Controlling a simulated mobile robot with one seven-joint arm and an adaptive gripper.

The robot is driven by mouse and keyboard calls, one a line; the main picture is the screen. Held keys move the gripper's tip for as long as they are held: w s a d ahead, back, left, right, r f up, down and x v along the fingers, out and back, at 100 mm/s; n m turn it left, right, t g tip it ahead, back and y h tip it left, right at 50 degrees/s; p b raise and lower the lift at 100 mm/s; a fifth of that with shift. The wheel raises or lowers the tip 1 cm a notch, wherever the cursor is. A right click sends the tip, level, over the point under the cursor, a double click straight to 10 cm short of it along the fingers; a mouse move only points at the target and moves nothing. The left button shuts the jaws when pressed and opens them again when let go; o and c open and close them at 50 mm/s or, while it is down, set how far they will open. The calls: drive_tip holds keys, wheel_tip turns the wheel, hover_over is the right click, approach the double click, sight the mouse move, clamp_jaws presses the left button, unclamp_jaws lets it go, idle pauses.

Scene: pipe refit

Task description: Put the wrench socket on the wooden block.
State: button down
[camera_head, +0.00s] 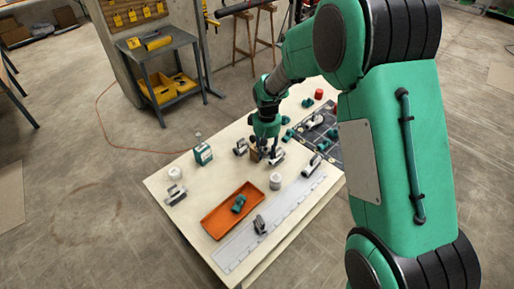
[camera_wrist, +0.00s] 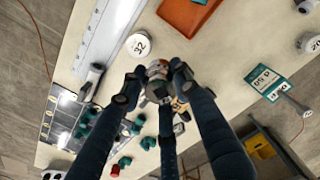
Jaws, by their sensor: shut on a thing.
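My gripper (camera_head: 264,145) is over the middle of the pale table, with its fingers pointing down. In the wrist view, the fingers of my gripper (camera_wrist: 157,82) are closed around a small dark grey metallic piece (camera_wrist: 159,91), which looks like the wrench socket; the fingers hide much of it. The brown wooden block (camera_head: 254,155) stands on the table just beside and below my fingertips. In the wrist view a tan part of the wooden block (camera_wrist: 179,106) shows behind the fingers. I cannot tell whether the held piece touches the block.
An orange tray (camera_head: 218,223) with a teal fitting lies at the front, beside a long grey strip (camera_head: 235,255). Several teal fittings lie on a dark gridded mat (camera_head: 327,145) at the right.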

wheel_tip(320, 180, down, 5)
drive_tip(key=shift+d+r, duration=0.1)
drive_tip(key=shift+d, duration=0.05)
drive_tip(key=shift+w, duration=0.15)
drive_tip(key=w+a, duration=0.1)
drive_tip(key=w, duration=0.4)
drive_tip(key=w+a+f, duration=0.1)
drive_tip(key=w, duration=0.4)
drive_tip(key=w+a, duration=0.2)
drive_tip(key=w, duration=0.3)
drive_tip(key=shift+w+f+b, duration=0.2)
drive_tip(key=shift+f+b, duration=0.1)
drive_tip(key=shift+f, duration=0.05)
drive_tip(key=shift+f, duration=1.7)
drive_tip(key=shift+f, duration=0.1)
